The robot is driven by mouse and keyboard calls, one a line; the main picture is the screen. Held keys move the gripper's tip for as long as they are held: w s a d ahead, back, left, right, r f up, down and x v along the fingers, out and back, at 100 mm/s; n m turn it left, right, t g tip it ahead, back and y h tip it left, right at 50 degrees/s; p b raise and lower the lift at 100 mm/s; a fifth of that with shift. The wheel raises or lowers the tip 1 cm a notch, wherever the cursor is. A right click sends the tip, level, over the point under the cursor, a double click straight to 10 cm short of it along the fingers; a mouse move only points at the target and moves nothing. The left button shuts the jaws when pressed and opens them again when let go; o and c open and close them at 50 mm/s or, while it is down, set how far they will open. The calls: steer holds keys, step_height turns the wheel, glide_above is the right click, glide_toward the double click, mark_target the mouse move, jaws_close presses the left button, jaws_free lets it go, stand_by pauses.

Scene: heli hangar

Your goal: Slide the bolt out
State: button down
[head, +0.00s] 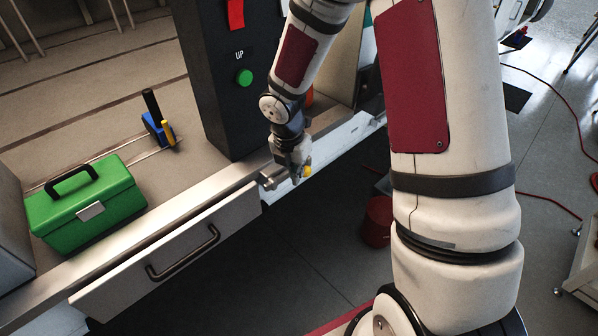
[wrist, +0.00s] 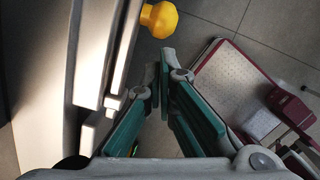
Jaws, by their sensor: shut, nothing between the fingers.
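The bolt shows mainly by its yellow knob (head: 307,171), at the front edge of the bench just right of my gripper. The knob also shows in the wrist view (wrist: 159,19), at the top, beyond my fingertips. My gripper (wrist: 164,75) is shut and empty, with its green-padded fingers converging beside the metal edge and a little apart from the knob in the picture. In the head view my gripper (head: 293,168) hangs at the bench edge, next to a small metal fitting (head: 268,181). The bolt's shaft is mostly hidden.
A drawer front (head: 170,255) with a dark handle is left of the fitting. A green toolbox (head: 85,205) and a blue tool (head: 157,127) rest on the bench. A dark control panel (head: 225,90) stands behind my gripper. A red bucket (head: 378,220) is on the floor.

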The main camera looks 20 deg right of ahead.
steer(key=s+a+r+p, duration=0.1)
steer(key=s+a+r, duration=0.1)
steer(key=r, duration=0.9)
steer(key=shift+s+a, duration=0.25)
steer(key=shift+a, duration=0.45)
steer(key=s+d+r+m+t, duration=0.1)
steer(key=s+r+m+t, duration=0.1)
steer(key=s+r+m, duration=0.9)
steer(key=s+a+r+m+t+y, duration=0.1)
steer(key=s+r+m+t, duration=0.1)
steer(key=s+r+m, duration=0.5)
steer(key=s+m, duration=0.4)
steer(key=m, duration=0.3)
steer(key=shift+a+r+y, duration=0.35)
steer(key=shift+r+y, duration=0.05)
